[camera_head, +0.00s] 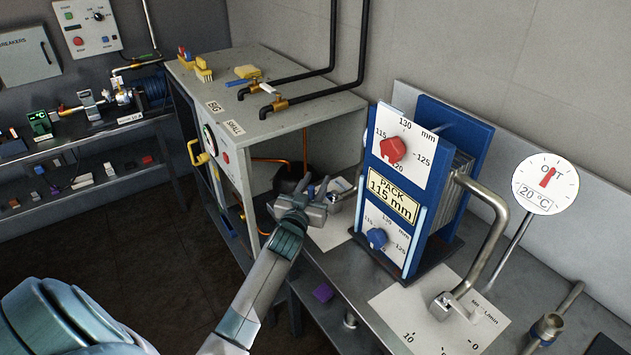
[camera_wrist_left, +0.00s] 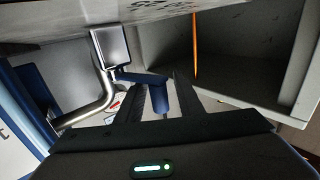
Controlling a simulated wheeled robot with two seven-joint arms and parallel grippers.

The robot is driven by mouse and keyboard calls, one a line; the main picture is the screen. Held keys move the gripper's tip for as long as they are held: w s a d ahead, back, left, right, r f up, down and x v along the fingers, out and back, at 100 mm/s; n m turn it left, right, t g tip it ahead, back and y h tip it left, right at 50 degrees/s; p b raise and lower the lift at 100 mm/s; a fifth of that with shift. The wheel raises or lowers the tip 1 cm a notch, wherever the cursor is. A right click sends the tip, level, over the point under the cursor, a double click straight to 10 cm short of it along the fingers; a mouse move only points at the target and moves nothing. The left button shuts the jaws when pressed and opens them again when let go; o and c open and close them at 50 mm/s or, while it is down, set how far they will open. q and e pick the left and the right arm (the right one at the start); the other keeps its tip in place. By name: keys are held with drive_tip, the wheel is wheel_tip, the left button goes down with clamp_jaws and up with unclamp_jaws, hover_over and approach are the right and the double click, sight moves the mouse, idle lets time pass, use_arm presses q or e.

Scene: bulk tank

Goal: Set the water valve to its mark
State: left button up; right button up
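The water valve is most likely the silver fitting (camera_head: 340,187) on a pipe left of the blue plate pack. It also shows in the left wrist view (camera_wrist_left: 112,46), with a blue handle (camera_wrist_left: 160,98). A white plate (camera_head: 332,232) lies under it, mostly behind my arm. A small red mark shows in the left wrist view (camera_wrist_left: 115,106); its reading is illegible. My left gripper (camera_head: 316,188) is just left of the valve. In the left wrist view my open fingers (camera_wrist_left: 163,92) have the blue handle between them; I cannot tell whether they touch it. My right gripper is out of view.
The blue plate pack (camera_head: 447,120) with red and blue knobs stands to the right. A grey cabinet (camera_head: 310,100) with an open bay is behind the gripper. A lever on the milk plate (camera_head: 410,320) and a round dial (camera_head: 545,184) stand further right.

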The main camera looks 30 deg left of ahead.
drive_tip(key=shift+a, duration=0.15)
use_arm(q)
clamp_jaws()
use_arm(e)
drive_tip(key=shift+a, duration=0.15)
